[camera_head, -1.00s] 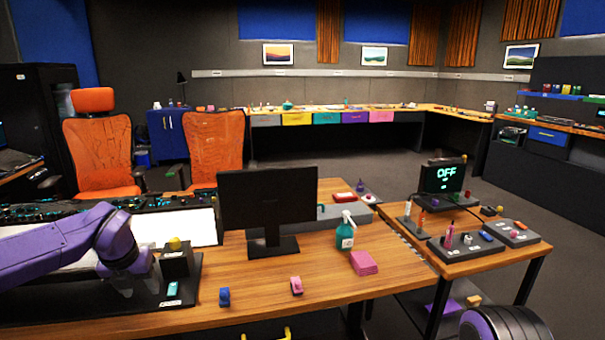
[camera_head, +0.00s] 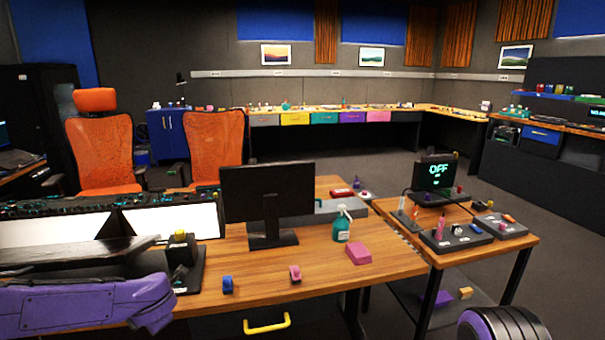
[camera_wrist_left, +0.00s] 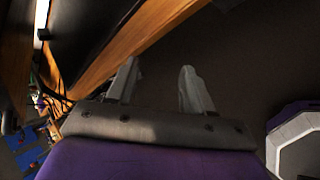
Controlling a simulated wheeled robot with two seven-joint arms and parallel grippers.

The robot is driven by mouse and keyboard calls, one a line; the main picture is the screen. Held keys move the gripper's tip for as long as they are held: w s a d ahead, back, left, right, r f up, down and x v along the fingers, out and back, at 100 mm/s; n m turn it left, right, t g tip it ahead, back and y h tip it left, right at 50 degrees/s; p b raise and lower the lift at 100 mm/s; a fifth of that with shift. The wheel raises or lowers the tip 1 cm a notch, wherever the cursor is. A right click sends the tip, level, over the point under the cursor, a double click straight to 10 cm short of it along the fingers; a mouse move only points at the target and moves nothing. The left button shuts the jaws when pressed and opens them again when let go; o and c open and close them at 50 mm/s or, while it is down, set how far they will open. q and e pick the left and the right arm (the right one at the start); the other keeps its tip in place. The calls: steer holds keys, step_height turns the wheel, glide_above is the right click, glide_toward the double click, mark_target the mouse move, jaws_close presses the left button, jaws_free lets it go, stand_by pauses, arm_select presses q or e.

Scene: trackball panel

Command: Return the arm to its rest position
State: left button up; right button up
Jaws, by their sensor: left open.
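The purple left arm (camera_head: 85,305) lies low across the lower left of the head view, in front of the desk's left end. Its gripper is hidden in that view. In the left wrist view my left gripper (camera_wrist_left: 158,88) has two pale fingers spread apart with nothing between them. It points past a wooden edge toward dark floor. The trackball panel (camera_head: 194,277), a black base with a yellow ball (camera_head: 180,236) on a dark block, stands on the desk just behind the arm. The arm covers part of it. My right gripper is not in view.
A monitor (camera_head: 268,190), a green spray bottle (camera_head: 342,228), a pink block (camera_head: 359,253), and small blue (camera_head: 228,285) and pink (camera_head: 295,274) items stand on the desk (camera_head: 325,285). A side table at right holds an "OFF" display (camera_head: 436,174).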

arm_select(q)
steer(key=s+d+f+m+t+h, duration=0.1)
steer(key=s+d+f+m, duration=0.2)
steer(key=s+f+m, duration=0.5)
steer(key=s+d+f+m, duration=0.3)
steer(key=s+f+m, duration=0.3)
steer(key=f, duration=0.3)
steer(key=s+f+m+g, duration=0.1)
steer(key=s+f+m, duration=0.1)
steer(key=s, duration=0.5)
steer(key=s+f+m+g, duration=0.1)
steer(key=s+f+m, duration=0.2)
steer(key=s, duration=0.4)
steer(key=s+a+f+m+g+h+p, duration=0.1)
steer(key=s+f+m, duration=0.1)
steer(key=s, duration=0.5)
steer(key=shift+s+f+m, duration=0.15)
steer(key=shift+f+m, duration=0.25)
steer(key=shift+m, duration=0.4)
